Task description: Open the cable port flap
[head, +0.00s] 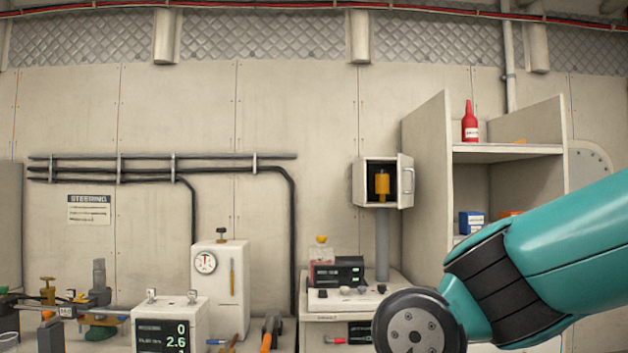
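I cannot make out with certainty which thing is the cable port flap. A small pale wall box (360,183) stands above a grey post, right of the middle. Its hinged door (405,181), with a dark handle, stands swung open to the right, and a yellow-orange part (382,185) shows inside. My teal arm enters from the lower right, with a dark round joint in front of the bench. My gripper is out of view, so its state and hold are hidden.
A pale shelf unit (425,190) with a red bottle (470,122) and a blue box (471,222) stands at the right, partly behind my arm. Instruments, including a white gauge box (221,290) and a digital readout (168,325), and tools crowd the lower left. Black pipes (240,170) run along the wall.

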